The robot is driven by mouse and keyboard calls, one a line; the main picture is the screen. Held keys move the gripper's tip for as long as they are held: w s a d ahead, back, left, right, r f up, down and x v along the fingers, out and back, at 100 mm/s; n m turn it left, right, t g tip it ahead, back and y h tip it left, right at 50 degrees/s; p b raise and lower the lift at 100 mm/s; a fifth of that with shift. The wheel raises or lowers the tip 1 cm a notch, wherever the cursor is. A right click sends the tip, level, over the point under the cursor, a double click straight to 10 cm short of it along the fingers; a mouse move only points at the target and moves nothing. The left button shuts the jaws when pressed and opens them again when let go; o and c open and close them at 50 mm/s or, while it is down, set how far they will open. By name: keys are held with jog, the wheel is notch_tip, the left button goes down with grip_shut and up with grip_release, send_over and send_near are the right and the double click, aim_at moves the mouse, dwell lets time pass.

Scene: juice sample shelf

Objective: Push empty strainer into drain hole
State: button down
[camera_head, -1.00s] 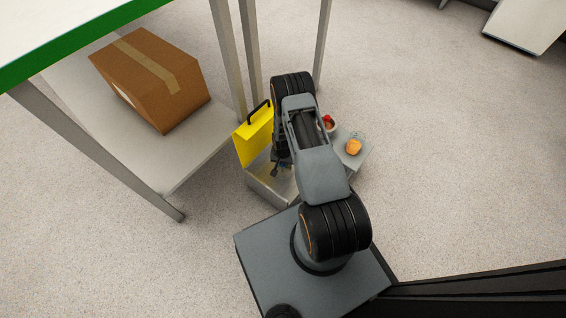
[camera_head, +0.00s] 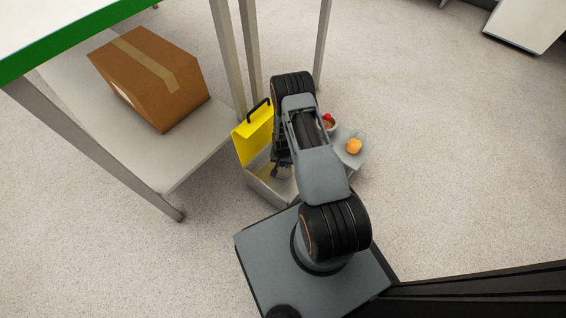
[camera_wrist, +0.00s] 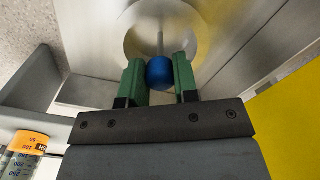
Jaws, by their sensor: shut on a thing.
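The strainer shows in the wrist view as a blue knob (camera_wrist: 160,72) on a thin stem above a pale round disc (camera_wrist: 141,41) in the metal basin. My gripper (camera_wrist: 160,80) has its green fingers shut on the blue knob, one on each side. The drain hole is not visible, and I cannot tell whether the disc is seated in it. In the head view my gripper (camera_head: 281,172) reaches down into the metal basin (camera_head: 270,192), and the strainer is too small to make out.
A yellow panel with a black handle (camera_head: 254,136) stands along the basin's left side. On the right, a grey side shelf (camera_head: 346,163) holds an orange round thing (camera_head: 354,146), a clear vessel and a bowl with something red. A table with a cardboard box (camera_head: 150,80) below stands left.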

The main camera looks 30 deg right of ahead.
jog(key=shift+f+b, duration=1.3)
jog(key=shift+f, duration=0.15)
jog(key=c, duration=0.8)
grip_release()
jog(key=shift+r, duration=0.1)
notch_tip(320, 180, up, 14)
jog(key=p, duration=0.5)
jog(key=shift+p, duration=0.35)
